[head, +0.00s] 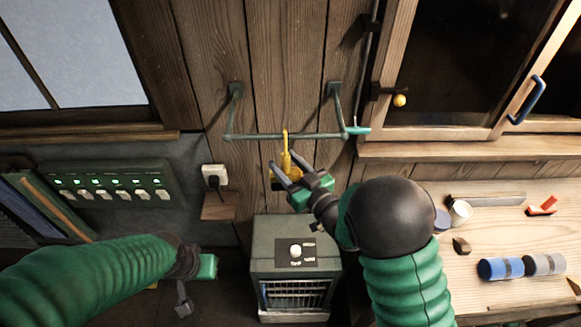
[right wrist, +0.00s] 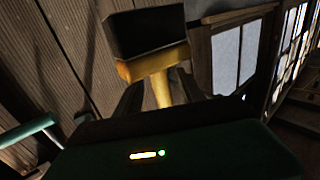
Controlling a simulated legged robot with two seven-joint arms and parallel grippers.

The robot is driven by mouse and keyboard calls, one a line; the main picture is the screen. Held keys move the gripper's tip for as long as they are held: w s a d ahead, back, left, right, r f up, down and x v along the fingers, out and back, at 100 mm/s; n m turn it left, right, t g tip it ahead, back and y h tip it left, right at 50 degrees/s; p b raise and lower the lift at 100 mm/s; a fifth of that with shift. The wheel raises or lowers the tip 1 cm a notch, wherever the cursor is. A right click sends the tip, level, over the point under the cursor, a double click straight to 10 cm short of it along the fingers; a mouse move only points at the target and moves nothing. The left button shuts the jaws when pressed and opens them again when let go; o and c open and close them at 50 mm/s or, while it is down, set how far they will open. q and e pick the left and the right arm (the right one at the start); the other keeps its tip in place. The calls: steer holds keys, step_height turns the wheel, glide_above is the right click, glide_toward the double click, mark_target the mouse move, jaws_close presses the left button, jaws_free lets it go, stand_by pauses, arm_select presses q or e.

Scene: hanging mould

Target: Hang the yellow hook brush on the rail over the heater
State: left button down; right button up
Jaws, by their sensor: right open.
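The yellow hook brush (head: 286,158) is upright at the rail (head: 250,136) over the heater (head: 296,262). Its hook top overlaps the middle of the rail; I cannot tell whether its weight rests there. My right gripper (head: 288,170) is open, with its fingers on either side of the brush's lower part. In the right wrist view, the brush's yellow body and dark block (right wrist: 145,35) stand beyond the open fingers, the yellow stem between them. My left gripper (head: 207,267) is low at left, away from the rail; its jaws are unclear.
A teal piece (head: 357,130) sits at the rail's right end. A switch panel (head: 115,185) and a plugged socket (head: 214,176) are on the left wall. The workbench (head: 500,220) at right holds blue and grey rolls (head: 520,267) and small tools. A cabinet stands above it.

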steer(key=p+v, duration=0.8)
steer(key=v, duration=0.9)
steer(key=w+d+f+m+g+h+b, duration=0.1)
steer(key=w+d+f+g+h+b, duration=0.1)
steer(key=d+f+h+b, duration=0.4)
steer(key=w+d+f+m+g+h+b, duration=0.15)
steer(key=f+b, duration=0.25)
steer(key=f, duration=0.4)
steer(key=s+d+f+m+g+h+b, duration=0.1)
steer(key=s+f+m+g+b, duration=0.1)
steer(key=s, duration=0.5)
steer(key=s+d+f+m+g+h+b, duration=0.1)
steer(key=s+f+m+g+b, duration=0.1)
steer(key=s+g+b, duration=0.2)
steer(key=s+g, duration=0.3)
steer(key=shift+d+f, duration=0.2)
steer(key=shift+d, duration=0.2)
steer(key=shift+h, duration=0.25)
